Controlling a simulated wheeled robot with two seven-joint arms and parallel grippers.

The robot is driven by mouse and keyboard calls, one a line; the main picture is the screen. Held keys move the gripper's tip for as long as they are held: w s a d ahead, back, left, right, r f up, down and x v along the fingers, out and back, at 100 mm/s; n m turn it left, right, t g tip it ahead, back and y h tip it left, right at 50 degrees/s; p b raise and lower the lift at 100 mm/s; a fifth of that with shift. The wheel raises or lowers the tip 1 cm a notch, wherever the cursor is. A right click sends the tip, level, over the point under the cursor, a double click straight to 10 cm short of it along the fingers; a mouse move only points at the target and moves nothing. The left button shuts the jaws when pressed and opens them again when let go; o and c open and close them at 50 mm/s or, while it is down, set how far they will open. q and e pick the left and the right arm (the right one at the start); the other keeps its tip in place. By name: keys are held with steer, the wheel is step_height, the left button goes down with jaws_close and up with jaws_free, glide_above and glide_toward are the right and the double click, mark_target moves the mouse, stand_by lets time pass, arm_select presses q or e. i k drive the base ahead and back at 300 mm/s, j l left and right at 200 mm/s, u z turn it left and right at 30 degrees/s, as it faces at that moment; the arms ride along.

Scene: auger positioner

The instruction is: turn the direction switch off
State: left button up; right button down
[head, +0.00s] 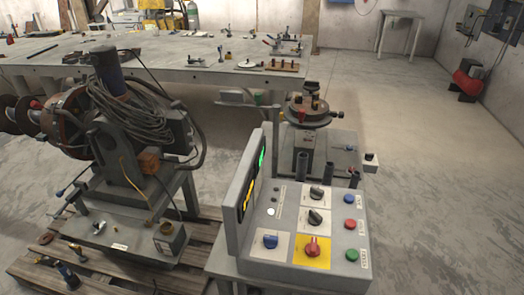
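A grey control box (290,268) stands in the lower middle of the head view. Its sloped face carries two black rotary switches, an upper one (316,193) and a lower one (315,216), each on a white plate. A blue knob (270,241) is at the lower left and a red knob (312,246) sits on a yellow plate. The labels are too small to read, so I cannot tell which is the direction switch or its setting. Neither of my grippers is in view.
Blue (350,198), red (349,225) and green (351,254) buttons line the box's right side. An upright display panel (243,190) stands along its left edge. The positioner machine (130,140) is left, on a wooden pallet (205,255). A workbench (150,66) is behind.

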mark_target(314, 218)
steer(key=l+u, duration=0.25)
steer(key=l, duration=0.3)
steer(key=l+u, duration=0.25)
steer(key=l, duration=0.35)
steer(key=l+u, duration=0.3)
steer(key=l, duration=0.25)
steer(key=k+l+u, duration=0.25)
steer(key=l, duration=0.25)
steer(key=i+l, duration=0.05)
steer(key=i, duration=0.05)
